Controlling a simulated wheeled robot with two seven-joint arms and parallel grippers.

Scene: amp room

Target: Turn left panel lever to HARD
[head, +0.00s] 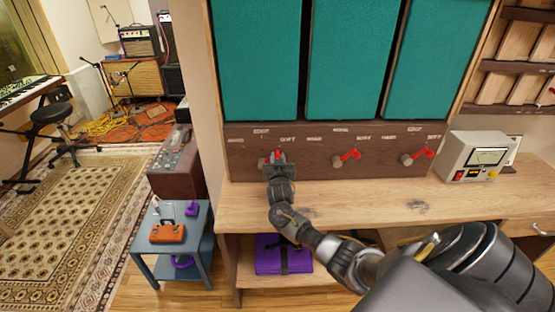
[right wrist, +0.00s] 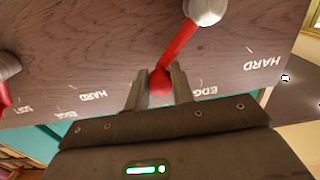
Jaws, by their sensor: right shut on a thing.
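The left panel lever (head: 277,155) is a red handle on the dark wood strip under the left teal panel (head: 258,60). My right gripper (head: 275,165) is at it and hides most of it in the head view. In the right wrist view, which shows the strip upside down, the lever's red arm (right wrist: 177,47) runs from a pale knob (right wrist: 204,10) to a red tip (right wrist: 160,82) between my right gripper's fingers (right wrist: 160,88). The gripper is shut on it. The tip lies on the far side of the EDGE label from HARD (right wrist: 262,62). My left gripper is out of view.
The middle lever (head: 347,157) and right lever (head: 418,157) sit along the same strip. A wooden desk (head: 390,205) lies below, with a grey meter box (head: 478,156) at its right. A purple case (head: 284,255) rests on the shelf underneath.

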